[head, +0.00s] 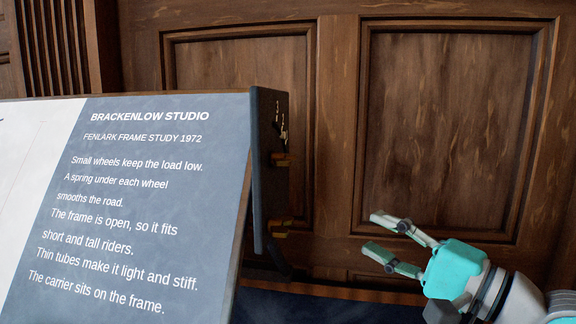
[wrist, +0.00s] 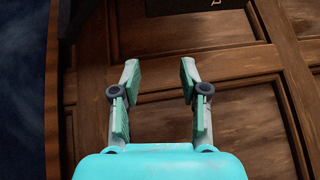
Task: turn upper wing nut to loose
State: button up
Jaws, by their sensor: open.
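The upper wing nut (head: 284,160) is a small brass piece sticking out from the dark side edge of the drafting board (head: 262,130). A lower brass wing nut (head: 279,224) sits below it on the same edge. Both are seen edge-on, so their exact turn is hard to tell. My gripper (head: 374,233) is open and empty, to the right of and below the upper wing nut, with clear space between. In the wrist view my gripper (wrist: 159,72) shows two parted fingers with nothing between them.
A grey text panel (head: 150,190) covers the board's face. Small markings (head: 281,127) show on the side edge above the upper wing nut. Brown wooden panelling (head: 440,120) stands behind. In the wrist view a dark shape (wrist: 185,7) crosses the top. Space between gripper and board looks free.

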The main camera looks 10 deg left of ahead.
aim_at(294, 161)
jog(key=s+a+r+n+g, duration=0.35)
jog(key=s+r, duration=0.35)
jog(key=r, duration=0.5)
jog(key=shift+m+g+y, duration=0.25)
jog(key=shift+g+y, duration=0.15)
jog(key=shift+g, duration=0.05)
jog(key=x, duration=1)
jog(key=shift+a+f, duration=0.15)
jog(key=shift+f, duration=0.05)
grip_shut()
